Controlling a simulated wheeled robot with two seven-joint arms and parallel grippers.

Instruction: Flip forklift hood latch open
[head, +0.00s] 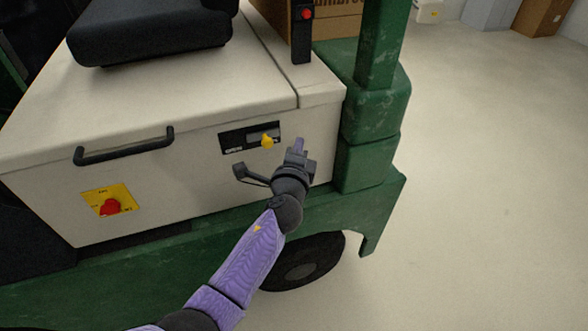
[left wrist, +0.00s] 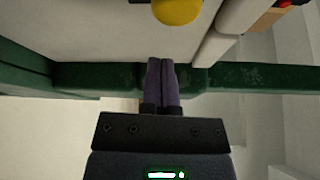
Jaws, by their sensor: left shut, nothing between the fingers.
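The forklift hood (head: 200,95) is a cream cover with a black latch plate (head: 236,141) on its side. A yellow latch knob (head: 267,141) sticks out of the plate's right part. It also shows at the top edge of the left wrist view (left wrist: 177,10). My left gripper (head: 299,146) is just right of the knob in the head view, apart from it. Its fingers are shut and empty, and they also show in the left wrist view (left wrist: 162,82). My right gripper is not in view.
A green post (head: 375,100) stands to the right. A black seat (head: 150,35) and a cardboard box (head: 335,20) are above. Open floor lies right.

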